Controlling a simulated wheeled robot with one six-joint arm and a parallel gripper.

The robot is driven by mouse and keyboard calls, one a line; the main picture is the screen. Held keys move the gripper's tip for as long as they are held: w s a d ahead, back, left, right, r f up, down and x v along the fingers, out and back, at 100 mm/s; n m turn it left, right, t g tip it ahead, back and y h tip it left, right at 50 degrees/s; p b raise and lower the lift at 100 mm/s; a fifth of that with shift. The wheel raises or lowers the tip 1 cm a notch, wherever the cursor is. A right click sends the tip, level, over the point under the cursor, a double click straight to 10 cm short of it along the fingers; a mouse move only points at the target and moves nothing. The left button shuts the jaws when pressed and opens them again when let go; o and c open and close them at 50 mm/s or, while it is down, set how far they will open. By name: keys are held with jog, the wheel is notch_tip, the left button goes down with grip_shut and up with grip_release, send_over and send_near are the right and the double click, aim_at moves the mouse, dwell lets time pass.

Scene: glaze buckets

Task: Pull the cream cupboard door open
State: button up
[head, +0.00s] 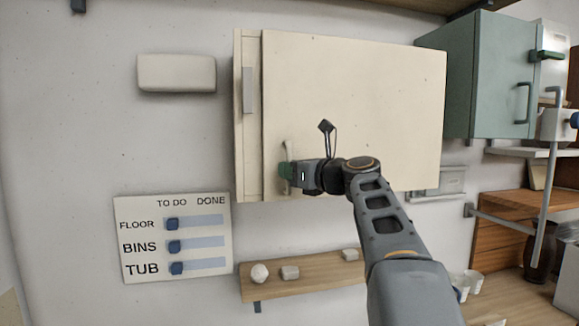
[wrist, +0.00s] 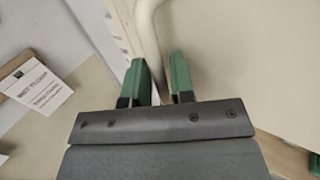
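The cream cupboard door (head: 350,90) is a broad flat panel on the wall cupboard. A dark line runs down its left edge beside a narrow cream strip (head: 248,150); I cannot tell if it is slightly ajar. A pale upright bar handle (head: 289,150) stands near the door's lower left. My gripper (head: 286,171) is at the lower part of this handle. My wrist hides part of the door.
A teal cupboard (head: 490,75) hangs to the right. A wooden shelf (head: 315,278) with small pale objects sits below the door. A TO DO/DONE board (head: 175,238) and a cream box (head: 176,73) are on the left wall. The space before the door's left edge looks clear.

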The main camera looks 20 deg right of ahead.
jog(key=shift+w+a, duration=0.15)
jog(key=shift+w, duration=0.15)
grip_shut()
dwell(0.3)
